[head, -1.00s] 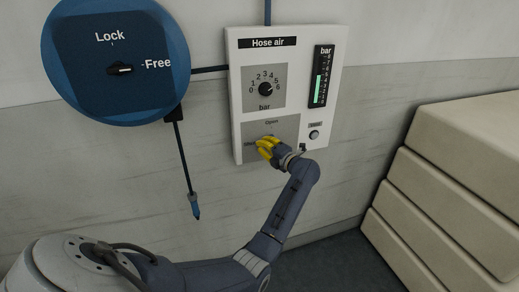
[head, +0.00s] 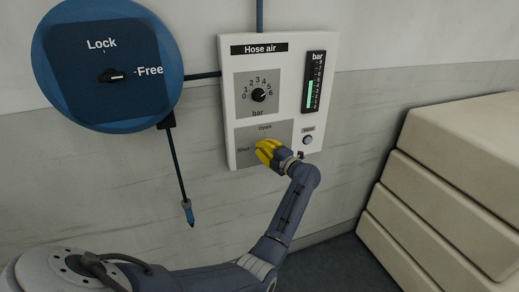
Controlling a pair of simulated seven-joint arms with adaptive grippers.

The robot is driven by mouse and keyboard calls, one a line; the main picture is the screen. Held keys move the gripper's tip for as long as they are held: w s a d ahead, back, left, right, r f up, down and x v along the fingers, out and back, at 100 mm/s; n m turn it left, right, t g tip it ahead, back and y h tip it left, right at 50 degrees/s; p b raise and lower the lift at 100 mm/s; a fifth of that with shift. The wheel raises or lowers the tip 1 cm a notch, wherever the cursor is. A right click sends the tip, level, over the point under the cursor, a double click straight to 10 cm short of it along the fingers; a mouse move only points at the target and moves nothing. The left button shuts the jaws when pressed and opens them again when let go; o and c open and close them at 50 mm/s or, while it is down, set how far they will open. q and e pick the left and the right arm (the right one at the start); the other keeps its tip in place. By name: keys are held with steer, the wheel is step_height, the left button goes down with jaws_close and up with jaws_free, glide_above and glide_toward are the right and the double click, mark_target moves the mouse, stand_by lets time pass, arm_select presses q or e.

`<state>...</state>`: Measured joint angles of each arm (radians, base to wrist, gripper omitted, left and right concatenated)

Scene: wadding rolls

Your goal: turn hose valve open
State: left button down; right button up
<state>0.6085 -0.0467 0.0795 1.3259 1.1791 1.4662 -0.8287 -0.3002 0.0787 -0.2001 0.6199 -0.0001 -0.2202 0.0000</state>
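The hose valve sits on the grey plate (head: 284,130) low on the white "Hose air" panel (head: 228,120). The plate is marked "Open" at its top and "Shut" at its left. My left gripper (head: 265,150), with yellow fingers, is at the middle of this plate, just right of "Shut". The fingers and wrist hide the valve handle, so its angle and any grip on it cannot be made out. My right gripper is not in view.
Above the valve are a pressure knob (head: 259,95) and a bar gauge (head: 315,82) with a green column. A button (head: 308,140) is close right of my gripper. A blue reel (head: 60,90) and hanging hose nozzle (head: 188,213) are left. Cream stacked blocks (head: 455,190) stand right.

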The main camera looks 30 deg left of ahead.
arm_select(q)
steer(key=shift+w+d+r, duration=0.1)
steer(key=shift+w+d, duration=0.1)
steer(key=shift+d, duration=0.15)
